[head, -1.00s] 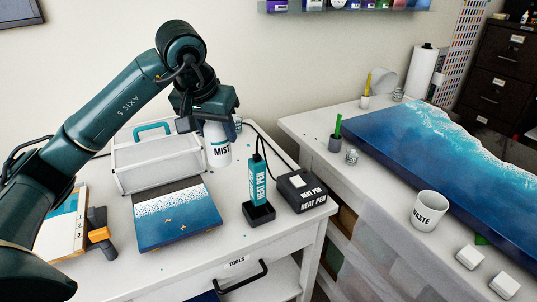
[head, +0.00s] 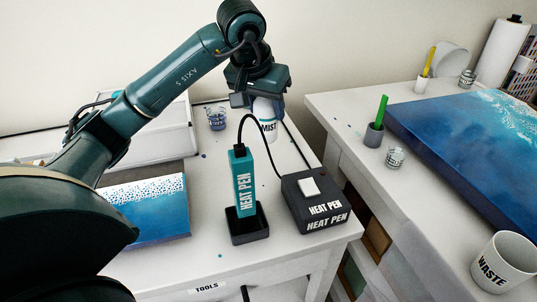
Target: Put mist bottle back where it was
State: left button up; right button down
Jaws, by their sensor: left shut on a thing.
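The mist bottle (head: 268,128) is white with dark "MIST" lettering, at the back of the white tool table in the head view. My left gripper (head: 262,98) is shut on its top from above. The bottle is upright; whether its base touches the table I cannot tell. The teal heat pen (head: 243,182) stands in its black holder in front of the bottle, and its cable passes close to the bottle. My right gripper is not in view.
The black heat pen box (head: 318,203) stands at the table's right edge. A small cup (head: 216,118) is left of the bottle. A white case (head: 150,130) and a blue sea panel (head: 160,210) lie further left. A waste cup (head: 502,262) stands on the right table.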

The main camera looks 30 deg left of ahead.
aim_at(265, 135)
pick_arm(q)
notch_tip(265, 135, down, 3)
jog(key=shift+s+r, duration=0.1)
jog(key=shift+s, duration=0.05)
notch_tip(265, 135, down, 5)
jog(key=shift+r, duration=0.15)
jog(key=o, duration=1.1)
jog(key=shift+f, duration=0.2)
jog(key=shift+r, duration=0.1)
jog(key=shift+r, duration=0.2)
jog(key=v, duration=1)
jog(key=shift+s+r, duration=0.15)
jog(key=shift+r, duration=0.15)
jog(key=shift+s+r, duration=0.25)
jog(key=shift+r, duration=0.2)
